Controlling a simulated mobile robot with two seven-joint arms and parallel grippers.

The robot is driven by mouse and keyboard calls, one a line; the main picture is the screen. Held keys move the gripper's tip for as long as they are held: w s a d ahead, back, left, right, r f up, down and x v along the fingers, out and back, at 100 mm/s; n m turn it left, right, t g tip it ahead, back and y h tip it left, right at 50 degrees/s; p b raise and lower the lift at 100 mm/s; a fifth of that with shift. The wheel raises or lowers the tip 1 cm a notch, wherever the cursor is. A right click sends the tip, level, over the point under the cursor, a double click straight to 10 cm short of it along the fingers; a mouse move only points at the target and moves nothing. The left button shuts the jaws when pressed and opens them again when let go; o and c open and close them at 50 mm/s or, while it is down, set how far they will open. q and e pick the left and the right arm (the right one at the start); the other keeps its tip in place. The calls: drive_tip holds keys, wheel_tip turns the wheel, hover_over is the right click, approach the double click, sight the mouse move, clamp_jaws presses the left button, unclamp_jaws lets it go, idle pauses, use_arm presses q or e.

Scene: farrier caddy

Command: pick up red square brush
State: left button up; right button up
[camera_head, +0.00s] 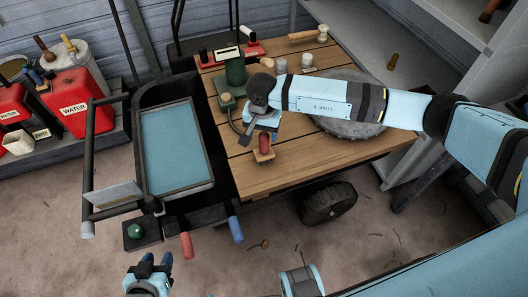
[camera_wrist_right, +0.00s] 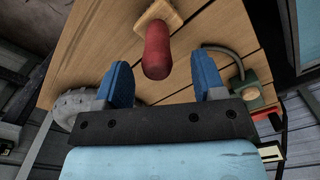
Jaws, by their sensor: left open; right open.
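The red square brush (camera_head: 264,143) has a red rounded handle and a pale wooden square base. It stands on the wooden table top near its front left edge. In the right wrist view the brush handle (camera_wrist_right: 157,50) points toward me, roughly centred between the blue fingers. My right gripper (camera_head: 262,132) is over the brush and partly hides it. It is open, and the wrist view shows gaps on both sides of the handle at my right gripper (camera_wrist_right: 162,80). My left gripper (camera_head: 149,262) is open and empty, low over the floor at the bottom left.
A green device (camera_head: 235,72) with a hose stands left of my right gripper on the wooden table (camera_head: 300,172). A black cart with a blue tray (camera_head: 177,148) stands left. Red water containers (camera_head: 75,100) are further left.

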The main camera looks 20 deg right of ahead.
sight(264, 142)
drive_tip(key=f, duration=0.5)
drive_tip(key=shift+d, duration=0.25)
clamp_jaws()
